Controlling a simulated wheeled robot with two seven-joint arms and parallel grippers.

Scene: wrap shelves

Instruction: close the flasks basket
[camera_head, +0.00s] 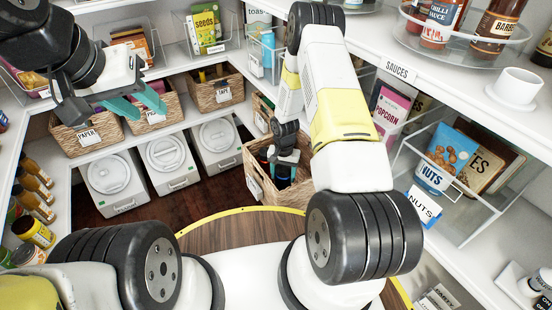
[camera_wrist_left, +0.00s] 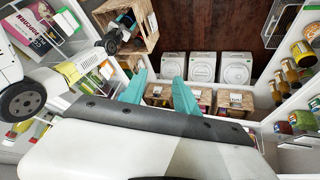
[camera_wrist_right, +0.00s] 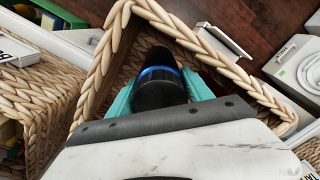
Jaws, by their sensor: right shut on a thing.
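The flasks basket (camera_head: 293,197) is a wicker basket with a white label, pulled out from the lower shelf over the floor in the head view. It also shows in the left wrist view (camera_wrist_left: 144,14), and its braided rim fills much of the right wrist view (camera_wrist_right: 92,88). My right gripper (camera_head: 284,160) reaches down into the basket. Its teal fingers are on both sides of a black flask with a blue band (camera_wrist_right: 160,90), still inside the rim. My left gripper (camera_head: 138,104) is open and empty, high in front of the left shelves, away from the basket.
Other wicker baskets (camera_head: 158,129) stand on the left shelf above white lidded containers (camera_head: 168,160). A nuts bin (camera_head: 470,195) and a white cup (camera_head: 515,88) are on the right shelves. Jars line the left edge. Dark floor is clear beside the pulled-out basket.

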